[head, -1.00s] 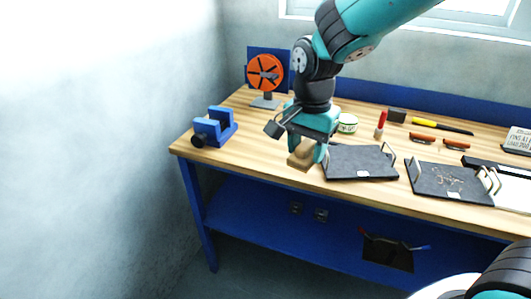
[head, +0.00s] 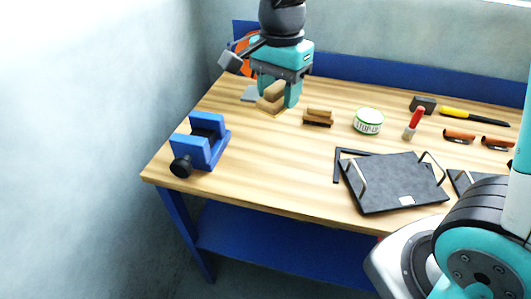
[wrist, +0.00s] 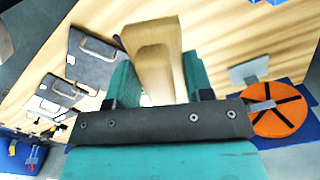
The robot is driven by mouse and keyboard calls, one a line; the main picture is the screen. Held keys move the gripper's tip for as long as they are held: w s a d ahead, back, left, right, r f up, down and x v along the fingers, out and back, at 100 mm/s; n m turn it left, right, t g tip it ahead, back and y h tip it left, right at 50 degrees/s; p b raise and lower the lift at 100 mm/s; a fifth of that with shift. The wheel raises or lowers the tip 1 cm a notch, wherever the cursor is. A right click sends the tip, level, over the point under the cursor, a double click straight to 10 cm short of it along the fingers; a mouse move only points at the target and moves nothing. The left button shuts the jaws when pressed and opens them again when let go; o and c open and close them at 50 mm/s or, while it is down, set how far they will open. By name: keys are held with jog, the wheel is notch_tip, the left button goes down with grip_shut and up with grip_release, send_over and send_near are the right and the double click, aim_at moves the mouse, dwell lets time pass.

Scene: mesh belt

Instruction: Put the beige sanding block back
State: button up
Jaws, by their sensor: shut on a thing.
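The beige sanding block (head: 272,98) is between the fingers of my gripper (head: 278,93), at the back left of the workbench (head: 270,165) in the head view. My gripper points down and is shut on the block. In the wrist view the block (wrist: 155,55) fills the space between the two teal fingers. I cannot tell whether its underside touches the bench top.
The orange disc (head: 244,66) stands behind my gripper, partly hidden. A wooden brush (head: 318,117) lies just right of the block. The blue vise (head: 202,142) sits front left. A green-labelled tin (head: 368,122) and a dark tray (head: 390,183) are further right. The front left-middle is clear.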

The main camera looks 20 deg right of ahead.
aim_at(274, 172)
jog(key=f, duration=1.3)
jog(key=f+p, duration=0.1)
jog(key=f, duration=0.6)
jog(key=shift+w, duration=0.3)
jog(key=o, duration=0.9)
jog(key=shift+f, duration=0.1)
notch_tip(274, 172, up, 12)
jog(key=b, duration=0.1)
jog(key=s+a+r+n+y, duration=0.2)
jog(key=s+r+n, duration=0.3)
jog(key=s+n, duration=0.4)
jog(key=s+a+r+n+y, duration=0.2)
jog(key=s+r+n, duration=0.3)
jog(key=s+n, duration=0.4)
jog(key=shift+s+a+n, duration=0.2)
jog(key=shift+s+n, duration=0.05)
jog(key=shift+n, duration=0.15)
